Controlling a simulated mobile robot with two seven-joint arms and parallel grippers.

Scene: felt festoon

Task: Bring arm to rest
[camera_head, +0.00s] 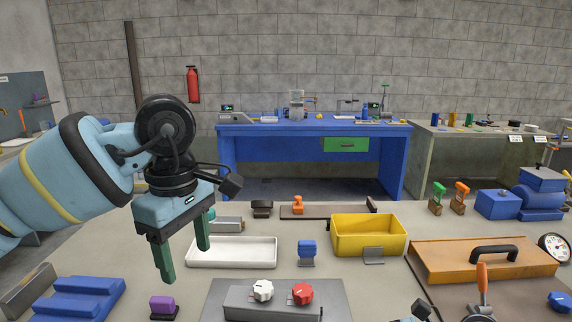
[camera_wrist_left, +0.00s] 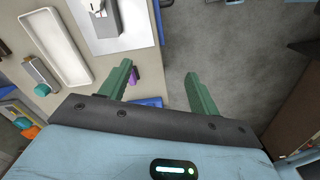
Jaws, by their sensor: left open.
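My left gripper (camera_head: 184,258) hangs over the left part of the workbench in the head view, with its two green fingers apart and nothing between them. In the left wrist view the same gripper (camera_wrist_left: 160,78) shows its fingers spread, with grey floor between and beyond them. The workbench (camera_head: 370,290) lies below, and its edge also shows in the left wrist view. My right gripper cannot be made out; only a small dark part shows at the bottom edge of the head view.
A white tray (camera_head: 232,252), a purple block (camera_head: 163,305) and blue blocks (camera_head: 80,298) lie near the left gripper. A knob panel (camera_head: 272,302), yellow bin (camera_head: 368,236) and orange lid with handle (camera_head: 478,262) stand farther right. A blue bench (camera_head: 312,131) stands behind.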

